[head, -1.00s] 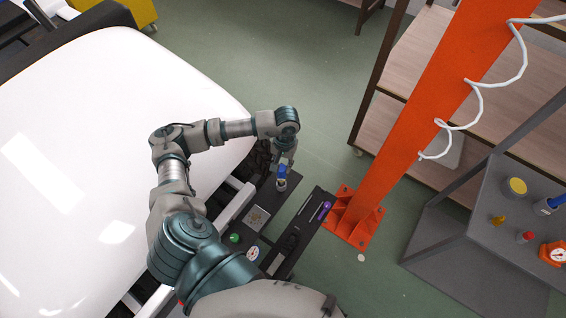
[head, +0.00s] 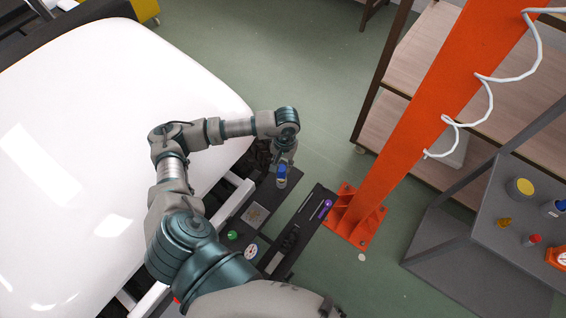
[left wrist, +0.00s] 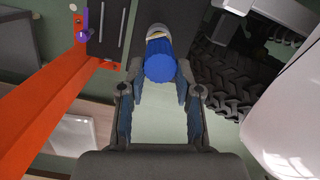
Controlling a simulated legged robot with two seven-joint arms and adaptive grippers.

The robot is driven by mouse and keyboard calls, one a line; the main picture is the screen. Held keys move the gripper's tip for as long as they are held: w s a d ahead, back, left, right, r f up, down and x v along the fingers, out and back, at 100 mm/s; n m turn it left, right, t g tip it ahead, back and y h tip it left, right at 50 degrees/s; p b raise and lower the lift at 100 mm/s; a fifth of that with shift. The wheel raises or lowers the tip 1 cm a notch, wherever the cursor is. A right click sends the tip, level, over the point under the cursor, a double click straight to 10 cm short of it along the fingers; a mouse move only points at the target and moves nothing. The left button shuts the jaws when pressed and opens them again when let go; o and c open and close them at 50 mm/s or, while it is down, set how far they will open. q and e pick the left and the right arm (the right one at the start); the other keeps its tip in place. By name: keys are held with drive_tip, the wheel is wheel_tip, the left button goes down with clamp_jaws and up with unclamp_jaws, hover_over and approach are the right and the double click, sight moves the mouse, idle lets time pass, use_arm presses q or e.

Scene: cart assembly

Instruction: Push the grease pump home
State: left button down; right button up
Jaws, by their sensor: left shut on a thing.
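A blue-capped cylinder (head: 281,171), apparently the grease pump, stands on a dark tray (head: 290,189) beside the cart. In the left wrist view its round blue cap (left wrist: 160,67) lies between the fingertips, with a pale and yellow band behind it. In the left wrist view the gripper (left wrist: 160,75) is shut on the cap. The lower end of the cylinder and its contact with the tray cannot be made out clearly. My right gripper is in neither view.
A purple item (head: 327,204), a green knob (head: 232,235) and a white dial (head: 251,251) sit on the dark trays. An orange post (head: 405,140) stands to the right. A white body panel (head: 120,120) fills the left. A grey bench (head: 500,235) holds several items.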

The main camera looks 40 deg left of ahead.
use_arm(q)
drive_tip(key=shift+f, duration=0.3)
drive_tip(key=c, duration=0.7)
unclamp_jaws()
drive_tip(key=shift+w+a+r, duration=0.1)
drive_tip(key=shift+w+r, duration=0.05)
drive_tip(key=shift+r, duration=1.15)
drive_tip(key=shift+w+r, duration=0.15)
drive_tip(key=shift+r, duration=1.15)
drive_tip(key=shift+w+a+r, duration=0.1)
drive_tip(key=shift+w+r, duration=0.05)
drive_tip(key=shift+r, duration=1.15)
drive_tip(key=shift+f, duration=0.1)
